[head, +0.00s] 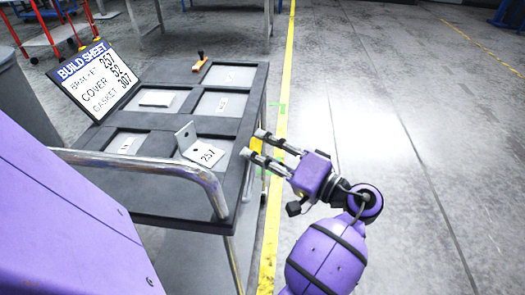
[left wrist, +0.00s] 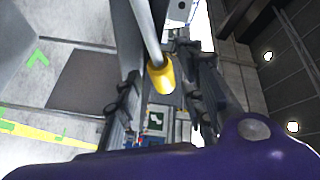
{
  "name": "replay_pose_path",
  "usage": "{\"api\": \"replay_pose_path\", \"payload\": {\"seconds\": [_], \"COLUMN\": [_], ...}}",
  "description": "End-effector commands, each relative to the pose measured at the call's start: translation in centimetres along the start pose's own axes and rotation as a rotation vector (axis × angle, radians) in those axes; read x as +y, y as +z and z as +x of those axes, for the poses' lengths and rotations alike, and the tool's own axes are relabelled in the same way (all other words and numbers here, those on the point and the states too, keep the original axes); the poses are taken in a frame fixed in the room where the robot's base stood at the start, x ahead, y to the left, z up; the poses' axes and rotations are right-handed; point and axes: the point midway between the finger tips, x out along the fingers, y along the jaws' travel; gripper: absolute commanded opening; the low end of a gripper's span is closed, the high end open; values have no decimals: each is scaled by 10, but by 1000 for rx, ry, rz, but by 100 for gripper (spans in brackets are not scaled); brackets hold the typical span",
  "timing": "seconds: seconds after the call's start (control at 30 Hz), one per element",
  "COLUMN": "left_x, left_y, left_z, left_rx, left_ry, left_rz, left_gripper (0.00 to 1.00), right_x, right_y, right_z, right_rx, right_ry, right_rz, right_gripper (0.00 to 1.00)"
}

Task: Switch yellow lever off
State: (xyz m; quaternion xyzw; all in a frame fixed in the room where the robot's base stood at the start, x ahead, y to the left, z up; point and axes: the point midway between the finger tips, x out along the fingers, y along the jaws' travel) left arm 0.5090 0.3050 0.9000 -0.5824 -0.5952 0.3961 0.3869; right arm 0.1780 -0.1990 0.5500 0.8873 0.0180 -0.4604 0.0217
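The yellow lever tip (left wrist: 161,76) shows in the left wrist view at the end of a grey rod, between the two fingers of my left gripper (left wrist: 163,85). The fingers stand apart, with gaps on both sides of the tip. In the head view my left gripper (head: 254,144) is at the right side of the dark cart (head: 180,128). A yellow patch (head: 257,145), likely the lever, shows between its fingertips. The lever's base is hidden, and I cannot tell its switch position. My right gripper is not in view.
A metal handrail (head: 150,165) curves across the cart's near side. Open concrete floor (head: 410,120) lies to the right.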

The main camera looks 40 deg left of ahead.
Motion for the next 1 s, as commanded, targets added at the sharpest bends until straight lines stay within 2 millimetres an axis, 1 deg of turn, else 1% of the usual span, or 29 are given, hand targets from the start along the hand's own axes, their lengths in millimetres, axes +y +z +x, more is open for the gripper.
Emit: {"api": "replay_pose_path", "payload": {"seconds": [0.2, 0.27, 0.4, 0.5, 0.8, 1.0], "left_x": [0, 0, 0, 1, 2, 1], "left_y": [0, 0, 0, 0, 0, 0], "left_z": [1, 1, 0, 0, 1, 6], "left_rx": [1, 1, 1, 1, 1, 4], "left_ry": [0, 0, 0, 1, 3, -4], "left_rz": [0, 0, 0, 1, 2, -11], "left_gripper": [36, 30, 12, 0, 0, 0], "right_x": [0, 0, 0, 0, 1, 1], "right_y": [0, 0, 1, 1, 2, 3], "right_z": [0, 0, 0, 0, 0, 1], "right_rx": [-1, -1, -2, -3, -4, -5], "right_ry": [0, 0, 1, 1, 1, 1], "right_rz": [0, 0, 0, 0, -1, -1], "right_gripper": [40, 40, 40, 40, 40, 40]}}
